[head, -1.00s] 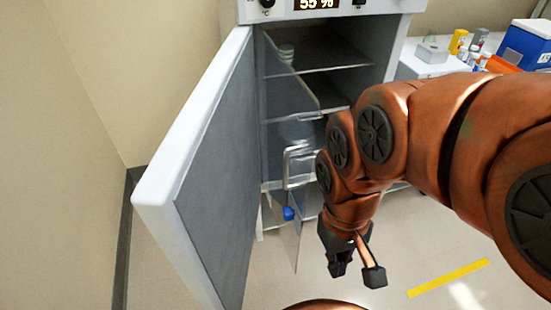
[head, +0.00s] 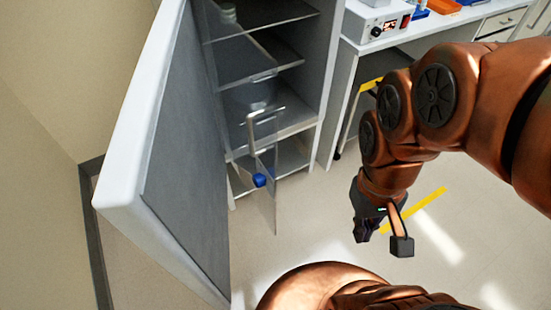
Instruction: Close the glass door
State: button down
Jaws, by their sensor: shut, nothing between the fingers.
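The glass door (head: 265,205) is a clear pane with a pale bar handle (head: 252,135). It stands open, swung out from the front of the grey cabinet (head: 318,110), and its edges are hard to make out. Shelves show beside it and through it. My gripper (head: 363,232) is shut and empty, pointing down over the floor. It is to the right of the glass door, apart from its pane and handle.
The thick outer door (head: 180,160) stands wide open at left, near the wall. A blue item (head: 259,180) shows low by the pane. A bench with a white device (head: 374,24) is at back right. Floor right of the doors is clear.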

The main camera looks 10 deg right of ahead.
aim_at(233, 123)
jog(key=k, duration=0.85)
jog(key=u, duration=1.75)
jog(key=i, duration=0.5)
jog(key=u, duration=0.1)
